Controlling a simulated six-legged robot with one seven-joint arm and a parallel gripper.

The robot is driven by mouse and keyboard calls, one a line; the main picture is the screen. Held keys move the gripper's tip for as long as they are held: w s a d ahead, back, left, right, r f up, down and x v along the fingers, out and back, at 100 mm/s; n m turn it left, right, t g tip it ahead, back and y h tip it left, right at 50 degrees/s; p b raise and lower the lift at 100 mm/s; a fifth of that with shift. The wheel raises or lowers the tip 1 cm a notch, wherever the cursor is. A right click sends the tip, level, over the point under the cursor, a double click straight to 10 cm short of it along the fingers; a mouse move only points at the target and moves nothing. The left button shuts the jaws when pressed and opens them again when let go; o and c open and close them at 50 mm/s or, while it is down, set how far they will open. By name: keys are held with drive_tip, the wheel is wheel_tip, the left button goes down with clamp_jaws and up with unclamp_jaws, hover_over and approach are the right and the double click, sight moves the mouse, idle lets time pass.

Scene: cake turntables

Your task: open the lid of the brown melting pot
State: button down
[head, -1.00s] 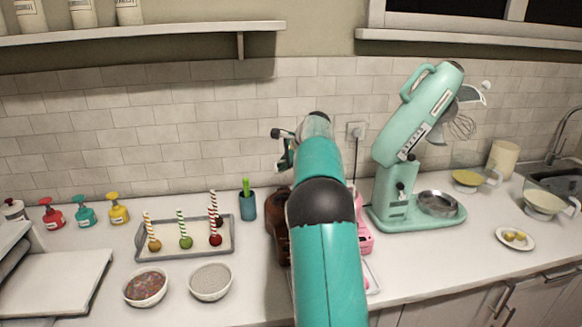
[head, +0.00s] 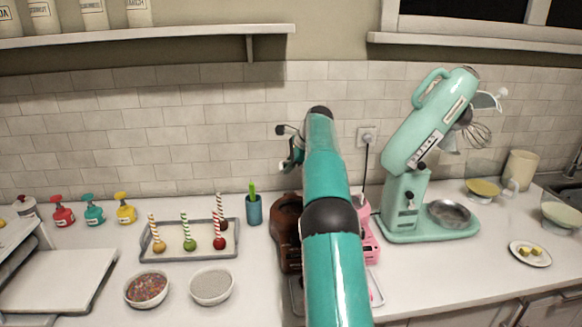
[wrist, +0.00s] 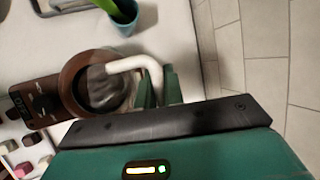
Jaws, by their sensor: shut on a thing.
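The brown melting pot (head: 287,240) stands on the counter, partly hidden behind my arm in the head view. In the wrist view its brown body (wrist: 38,100) and round bowl are seen from above. A white curved handle (wrist: 128,63) reaches from over the bowl to my gripper (wrist: 158,84). A grey, blurred shape (wrist: 104,88) lies within the round rim; I cannot tell if it is the lid or the contents. My gripper's green fingers are shut on the white handle.
A pink device (head: 370,240) stands close on the pot's right, then a mint stand mixer (head: 405,205). A teal cup (head: 254,210) and a tray (head: 150,252) of cake pops stand on the left. Two bowls (head: 211,286) (head: 146,288) are in front. The tiled wall is behind.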

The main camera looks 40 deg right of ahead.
drive_tip(key=shift+w+f, duration=0.15)
drive_tip(key=shift+f, duration=0.05)
idle(0.4)
drive_tip(key=c, duration=1.8)
unclamp_jaws()
drive_tip(key=shift+w, duration=0.1)
drive_tip(key=shift+r, duration=0.1)
drive_tip(key=v, duration=0.7)
drive_tip(key=shift+r, duration=0.2)
